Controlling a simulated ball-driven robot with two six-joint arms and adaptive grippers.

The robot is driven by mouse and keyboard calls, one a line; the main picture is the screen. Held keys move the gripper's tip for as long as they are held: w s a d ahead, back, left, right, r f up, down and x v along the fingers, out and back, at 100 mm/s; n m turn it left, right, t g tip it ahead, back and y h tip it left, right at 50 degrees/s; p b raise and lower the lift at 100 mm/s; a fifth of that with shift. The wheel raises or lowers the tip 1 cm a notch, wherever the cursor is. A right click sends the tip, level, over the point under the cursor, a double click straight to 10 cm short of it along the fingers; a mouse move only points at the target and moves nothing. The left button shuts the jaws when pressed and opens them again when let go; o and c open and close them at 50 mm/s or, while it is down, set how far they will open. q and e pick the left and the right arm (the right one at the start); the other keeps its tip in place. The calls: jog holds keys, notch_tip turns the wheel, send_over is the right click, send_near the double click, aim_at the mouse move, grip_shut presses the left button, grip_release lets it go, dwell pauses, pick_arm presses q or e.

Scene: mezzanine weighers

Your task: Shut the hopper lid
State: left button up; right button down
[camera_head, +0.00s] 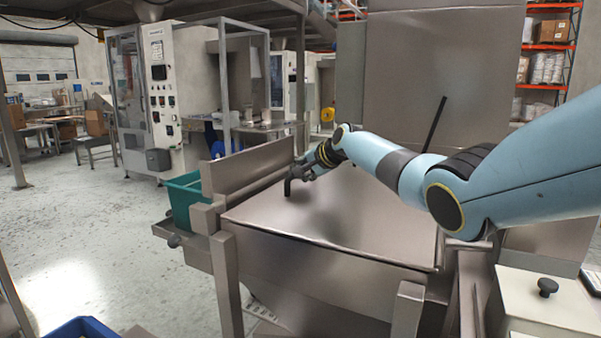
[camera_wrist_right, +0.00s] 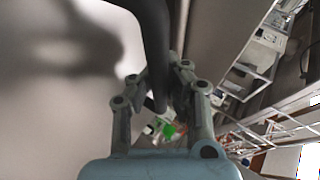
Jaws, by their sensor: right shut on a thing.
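The hopper lid (camera_head: 340,220) is a broad flat grey metal plate. It lies low across the top of the metal hopper (camera_head: 310,275), with its front edge close along the hopper's front rim; I cannot tell whether a thin gap is left. A dark curved handle (camera_head: 287,187) stands at the lid's far left part. My right gripper (camera_head: 300,171) reaches over the lid from the right and is shut on this handle. In the right wrist view the handle (camera_wrist_right: 154,45) runs down between the fingers of the gripper (camera_wrist_right: 160,85), beside the pale lid surface (camera_wrist_right: 50,110). My left gripper is out of view.
A teal bin (camera_head: 184,200) stands left of the hopper. A tall metal panel (camera_head: 445,70) rises behind, with a dark bar (camera_head: 434,125) before it. A pale box with a black knob (camera_head: 547,288) is at lower right. Open floor (camera_head: 80,240) lies left.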

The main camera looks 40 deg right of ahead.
jog(key=shift+s+f, duration=0.15)
jog(key=shift+f, duration=0.35)
jog(key=c, duration=1.3)
grip_release()
jog(key=shift+r, duration=0.15)
jog(key=shift+d+r, duration=0.1)
jog(key=shift+s+r, duration=0.25)
jog(key=shift+s, duration=0.2)
jog(key=v, duration=1.1)
jog(key=shift+f, duration=0.15)
